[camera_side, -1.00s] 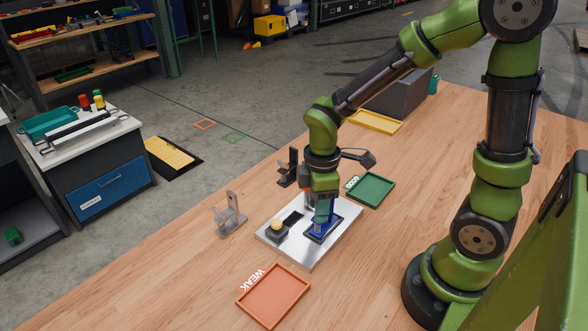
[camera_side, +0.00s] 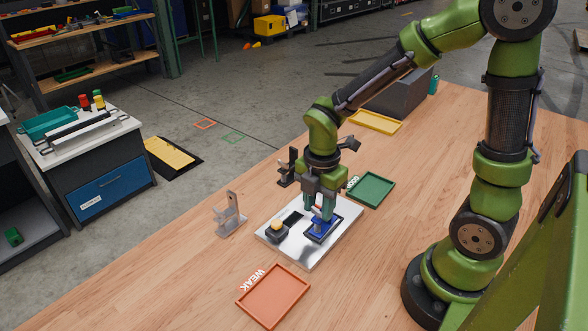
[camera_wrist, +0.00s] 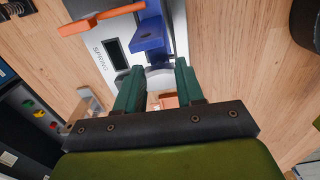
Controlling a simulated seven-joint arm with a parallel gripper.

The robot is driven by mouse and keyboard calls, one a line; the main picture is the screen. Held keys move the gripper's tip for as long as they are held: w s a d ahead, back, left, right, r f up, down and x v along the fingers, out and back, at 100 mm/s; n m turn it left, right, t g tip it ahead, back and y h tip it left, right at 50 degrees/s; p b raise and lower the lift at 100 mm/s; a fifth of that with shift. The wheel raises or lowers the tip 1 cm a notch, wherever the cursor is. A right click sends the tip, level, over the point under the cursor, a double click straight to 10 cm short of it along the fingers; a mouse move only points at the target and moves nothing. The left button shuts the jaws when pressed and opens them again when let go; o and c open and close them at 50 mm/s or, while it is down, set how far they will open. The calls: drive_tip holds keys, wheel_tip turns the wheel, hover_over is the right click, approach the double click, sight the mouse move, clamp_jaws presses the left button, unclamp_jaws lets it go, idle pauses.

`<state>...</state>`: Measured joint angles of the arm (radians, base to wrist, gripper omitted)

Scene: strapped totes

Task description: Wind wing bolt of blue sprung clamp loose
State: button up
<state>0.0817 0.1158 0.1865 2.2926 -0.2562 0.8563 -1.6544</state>
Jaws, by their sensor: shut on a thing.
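The blue sprung clamp (camera_side: 322,230) sits on the right part of a silver plate (camera_side: 290,248). In the wrist view the clamp (camera_wrist: 150,38) is just beyond my fingertips. My gripper (camera_side: 320,214) points down over the clamp, its teal fingers at the clamp's top. In the wrist view my gripper (camera_wrist: 156,72) has a finger on each side of a narrow gap. It is shut on the wing bolt, which is mostly hidden by the fingers, so its turn cannot be read.
A black block with a yellow top (camera_side: 277,231) is on the plate. The orange WEAK tray (camera_side: 272,295) lies in front, the green GOOD tray (camera_side: 371,189) behind. A grey stand (camera_side: 230,216) is at left, a dark one (camera_side: 288,168) behind. Wood right of the plate is clear.

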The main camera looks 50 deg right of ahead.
idle(0.3)
drive_tip(key=o, duration=1.1)
drive_tip(key=shift+c, duration=0.2)
wheel_tip(320, 180, up, 17)
drive_tip(key=shift+c, duration=0.2)
